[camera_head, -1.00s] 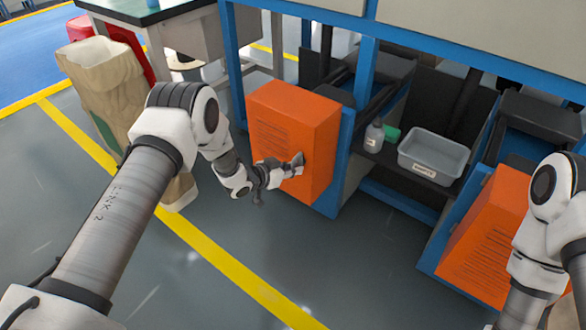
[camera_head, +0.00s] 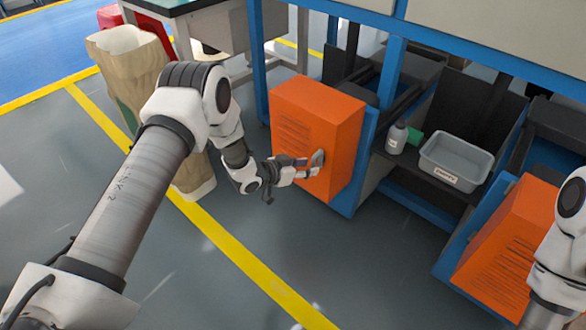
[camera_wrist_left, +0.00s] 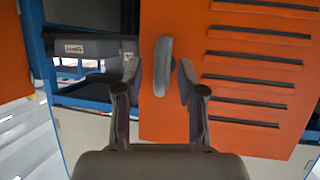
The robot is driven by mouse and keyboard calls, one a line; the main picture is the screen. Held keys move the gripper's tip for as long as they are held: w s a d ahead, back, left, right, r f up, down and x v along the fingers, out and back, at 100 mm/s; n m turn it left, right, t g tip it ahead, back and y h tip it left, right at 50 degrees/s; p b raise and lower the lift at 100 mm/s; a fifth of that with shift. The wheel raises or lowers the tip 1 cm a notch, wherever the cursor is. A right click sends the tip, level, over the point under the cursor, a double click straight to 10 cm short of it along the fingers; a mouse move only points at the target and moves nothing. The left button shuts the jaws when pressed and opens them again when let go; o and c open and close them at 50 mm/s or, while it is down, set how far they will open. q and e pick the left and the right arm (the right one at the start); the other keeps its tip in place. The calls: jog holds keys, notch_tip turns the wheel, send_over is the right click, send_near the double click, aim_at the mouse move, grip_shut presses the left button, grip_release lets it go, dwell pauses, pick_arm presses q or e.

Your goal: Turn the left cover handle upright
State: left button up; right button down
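The left orange cover (camera_head: 318,125) stands closed on the blue frame. Its grey handle (camera_head: 319,158) is on the front face and looks close to upright. In the left wrist view the handle (camera_wrist_left: 163,66) stands nearly vertical, roughly square to the cover's slots. My left gripper (camera_head: 312,168) is right in front of the handle. In the wrist view the left gripper's fingers (camera_wrist_left: 158,88) are apart, one on each side of the handle's lower part, with gaps visible. My right gripper is out of view; only part of my right arm shows at the right edge.
A second orange cover (camera_head: 508,240) is at the lower right. A grey bin (camera_head: 456,162) and a bottle (camera_head: 397,138) sit on a shelf between the covers. A tall tan container (camera_head: 130,75) stands behind my left arm. The floor in front is clear.

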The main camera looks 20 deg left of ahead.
pick_arm(q)
jog(key=v, duration=0.8)
jog(key=shift+s+a, duration=0.15)
jog(key=shift+s, duration=0.2)
jog(key=shift+r, duration=0.15)
jog(key=s+d+f+n+g+y, duration=0.1)
jog(key=s+d+f+g, duration=0.15)
jog(key=s+f, duration=0.4)
jog(key=s+d+f+n+g+y, duration=0.1)
jog(key=s+d+f+g, duration=0.1)
jog(key=s+d+f, duration=0.45)
jog(key=s+a+f+n+g+y, duration=0.1)
jog(key=s+a+n+g+y, duration=0.2)
jog(key=s, duration=0.9)
jog(key=s+a+n+g+y, duration=0.2)
jog(key=s+a+g, duration=0.25)
jog(key=s, duration=0.75)
notch_tip(320, 180, up, 28)
jog(key=p, duration=2.8)
jog(key=shift+w+a+m+t, duration=0.15)
jog(key=shift+w+m+t, duration=0.15)
jog(key=shift+w+t, duration=0.1)
